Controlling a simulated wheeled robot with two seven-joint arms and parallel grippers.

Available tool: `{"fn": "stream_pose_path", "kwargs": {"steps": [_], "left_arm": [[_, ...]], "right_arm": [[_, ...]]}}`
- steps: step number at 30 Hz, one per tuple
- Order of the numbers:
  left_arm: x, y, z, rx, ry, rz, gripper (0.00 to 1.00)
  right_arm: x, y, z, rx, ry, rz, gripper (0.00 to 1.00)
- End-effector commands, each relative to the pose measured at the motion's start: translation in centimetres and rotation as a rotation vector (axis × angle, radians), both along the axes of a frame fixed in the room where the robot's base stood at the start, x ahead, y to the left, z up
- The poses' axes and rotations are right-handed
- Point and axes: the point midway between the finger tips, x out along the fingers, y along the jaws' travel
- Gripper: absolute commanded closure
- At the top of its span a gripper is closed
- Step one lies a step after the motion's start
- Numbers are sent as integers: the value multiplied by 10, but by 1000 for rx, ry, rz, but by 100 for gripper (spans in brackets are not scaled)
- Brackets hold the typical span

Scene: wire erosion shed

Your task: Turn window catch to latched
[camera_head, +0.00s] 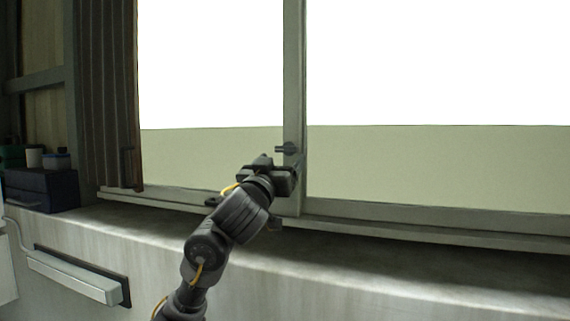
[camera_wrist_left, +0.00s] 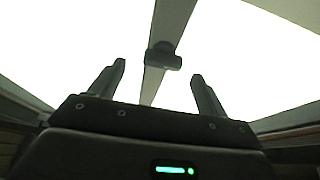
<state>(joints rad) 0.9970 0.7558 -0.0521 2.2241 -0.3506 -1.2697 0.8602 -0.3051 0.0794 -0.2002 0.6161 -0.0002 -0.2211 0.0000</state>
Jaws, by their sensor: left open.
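The window catch (camera_head: 286,149) is a small dark grey lever on the upright post between the two panes. Its lever points sideways to the left in the head view. In the left wrist view the catch (camera_wrist_left: 163,57) shows on the post, ahead of and between the fingertips. My left gripper (camera_head: 276,166) is just below the catch in the head view. In the wrist view its two fingers (camera_wrist_left: 157,80) are spread apart with nothing between them. The gripper appears apart from the catch. My right gripper is in neither view.
The window post (camera_head: 293,80) stands between bright panes. A sill (camera_head: 400,251) runs below the window. A brown slatted shutter (camera_head: 107,95) is at the left. A dark blue box (camera_head: 42,191) with containers on it stands far left. A pale bar (camera_head: 75,277) sticks out of the wall.

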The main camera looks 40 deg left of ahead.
Motion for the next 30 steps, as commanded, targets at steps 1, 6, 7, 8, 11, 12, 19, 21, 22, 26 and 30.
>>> {"fn": "stream_pose_path", "kwargs": {"steps": [1,6,7,8,11,12,19,21,22,26,30], "left_arm": [[7,5,0,5,1,10,24],[27,12,13,6,2,8,24],[29,13,14,7,2,8,24],[31,14,15,6,2,9,24],[36,15,17,7,1,8,24],[37,16,17,7,1,8,24],[38,16,18,6,1,9,24],[38,16,18,6,1,8,29],[38,16,18,6,1,8,33],[38,16,18,6,1,8,50],[38,16,18,7,1,8,68]], "right_arm": [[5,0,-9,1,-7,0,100],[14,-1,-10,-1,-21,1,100],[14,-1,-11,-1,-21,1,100],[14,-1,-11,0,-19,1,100],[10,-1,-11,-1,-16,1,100],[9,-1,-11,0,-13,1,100],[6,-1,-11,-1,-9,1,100],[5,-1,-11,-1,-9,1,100],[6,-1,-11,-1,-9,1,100],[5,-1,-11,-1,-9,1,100],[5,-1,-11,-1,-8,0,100]]}}
